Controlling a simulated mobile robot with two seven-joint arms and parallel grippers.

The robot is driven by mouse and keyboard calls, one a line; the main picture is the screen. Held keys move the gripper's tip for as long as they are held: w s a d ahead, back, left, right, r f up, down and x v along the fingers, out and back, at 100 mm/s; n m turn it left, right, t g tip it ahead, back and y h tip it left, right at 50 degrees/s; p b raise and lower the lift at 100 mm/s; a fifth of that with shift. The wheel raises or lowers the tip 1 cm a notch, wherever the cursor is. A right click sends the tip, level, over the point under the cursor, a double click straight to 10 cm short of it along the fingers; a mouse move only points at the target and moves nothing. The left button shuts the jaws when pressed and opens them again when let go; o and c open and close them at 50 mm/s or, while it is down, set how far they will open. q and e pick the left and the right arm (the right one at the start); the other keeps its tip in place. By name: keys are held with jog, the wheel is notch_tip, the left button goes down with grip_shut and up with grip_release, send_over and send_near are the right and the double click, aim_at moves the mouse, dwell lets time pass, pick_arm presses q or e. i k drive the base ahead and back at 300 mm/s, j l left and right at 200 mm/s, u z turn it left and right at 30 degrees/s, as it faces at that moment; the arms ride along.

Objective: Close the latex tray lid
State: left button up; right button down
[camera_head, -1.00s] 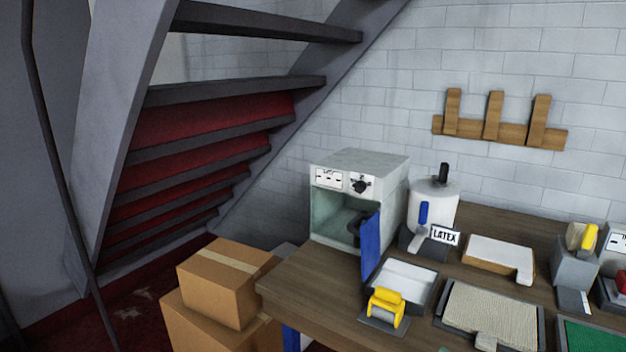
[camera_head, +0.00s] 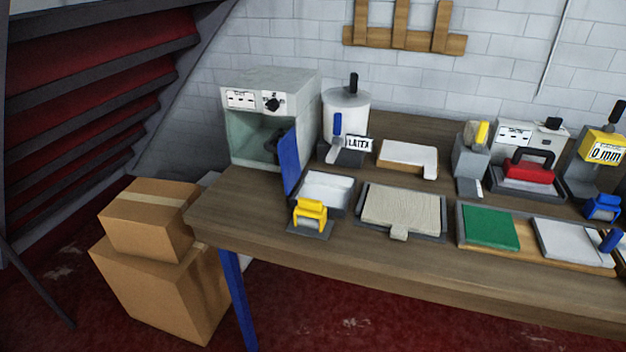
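The latex tray (camera_head: 327,191) sits on the workbench, an open shallow tray with a pale inside. Its blue lid (camera_head: 291,162) stands upright at the tray's left side, so the tray is open. A yellow roller (camera_head: 311,212) on a dark base stands at the tray's front edge. The white latex dispenser (camera_head: 345,112) with a black knob, a blue handle and a LATEX label (camera_head: 359,144) stands behind the tray. Neither of my grippers is in view.
An open-fronted grey oven-like box (camera_head: 270,90) stands left of the dispenser. Cardboard boxes (camera_head: 160,280) stand on the floor left of the workbench (camera_head: 260,222).

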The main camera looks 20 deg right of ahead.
aim_at(287, 151)
jog(key=z, duration=0.5)
jog(key=j+z, duration=0.95)
jog(key=j, duration=0.35)
jog(key=k+j+z, duration=0.1)
jog(key=j, duration=0.8)
jog(key=k+j, duration=0.1)
jog(key=j, duration=0.35)
